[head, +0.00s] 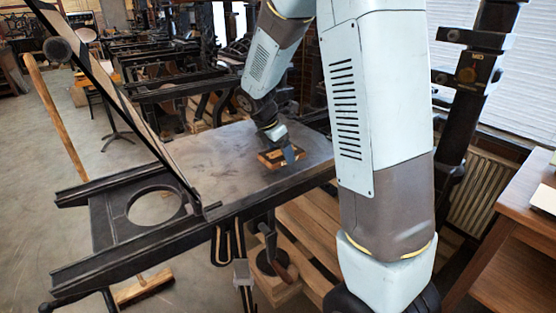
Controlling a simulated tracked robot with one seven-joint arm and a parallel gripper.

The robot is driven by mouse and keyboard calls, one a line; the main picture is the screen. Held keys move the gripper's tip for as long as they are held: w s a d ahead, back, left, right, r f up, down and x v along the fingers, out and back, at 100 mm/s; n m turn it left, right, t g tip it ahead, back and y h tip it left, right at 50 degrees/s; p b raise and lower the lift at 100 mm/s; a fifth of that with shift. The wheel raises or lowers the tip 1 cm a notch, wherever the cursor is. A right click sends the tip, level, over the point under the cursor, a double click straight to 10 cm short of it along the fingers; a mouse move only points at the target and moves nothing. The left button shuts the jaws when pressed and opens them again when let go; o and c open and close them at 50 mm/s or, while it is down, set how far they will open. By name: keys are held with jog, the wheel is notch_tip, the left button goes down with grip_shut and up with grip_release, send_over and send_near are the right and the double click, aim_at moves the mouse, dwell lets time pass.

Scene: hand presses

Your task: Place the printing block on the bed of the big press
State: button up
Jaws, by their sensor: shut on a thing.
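The printing block (269,161) is a small brown wooden piece near the right part of the big press's flat grey metal bed (208,161). My gripper (289,153) is at the block's right side and shut on it. The block looks to be on or just above the bed; I cannot tell whether it touches. My gripper partly covers the block, and my arm hides the bed's far right end.
Dark rails edge the bed, and a frame with a round hole (157,206) extends at its left. A slanted dark bar (125,110) rises over the left side. A wooden desk (520,215) stands at right. More presses fill the background.

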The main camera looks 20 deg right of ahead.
aim_at(276, 153)
jog(key=shift+w+a+f, duration=0.1)
jog(key=shift+f, duration=0.05)
jog(key=shift+w+f, duration=0.1)
jog(key=shift+f, duration=1.55)
jog(key=o, duration=1.1)
